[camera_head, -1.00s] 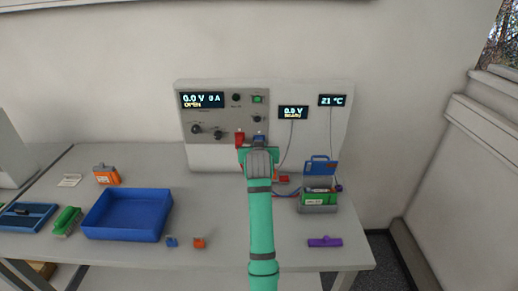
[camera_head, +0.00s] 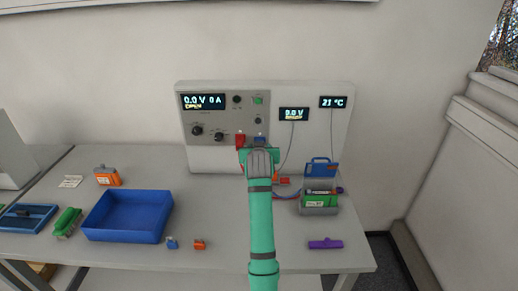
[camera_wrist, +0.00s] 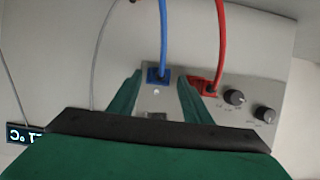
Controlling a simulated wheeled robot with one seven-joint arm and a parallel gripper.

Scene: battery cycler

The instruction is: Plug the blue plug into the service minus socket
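The blue plug (camera_wrist: 158,75) sits at the cycler panel (camera_wrist: 235,77), its blue cable running up out of the wrist view. In the head view its blue top (camera_head: 260,139) shows just beyond my gripper (camera_head: 258,154). My gripper (camera_wrist: 159,76) has its two green fingers apart, one on each side of the blue plug, with gaps visible between fingers and plug. The red plug (camera_wrist: 201,86) with a red cable is at the panel beside it, close to one finger; it also shows in the head view (camera_head: 240,139). Socket labels cannot be read.
Two knobs (camera_wrist: 234,97) stand out of the panel near the red plug. On the bench are a blue tray (camera_head: 128,235), a battery holder with an open blue lid (camera_head: 321,169), small blue (camera_head: 171,243) and orange (camera_head: 199,244) pieces, and a purple piece (camera_head: 325,243).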

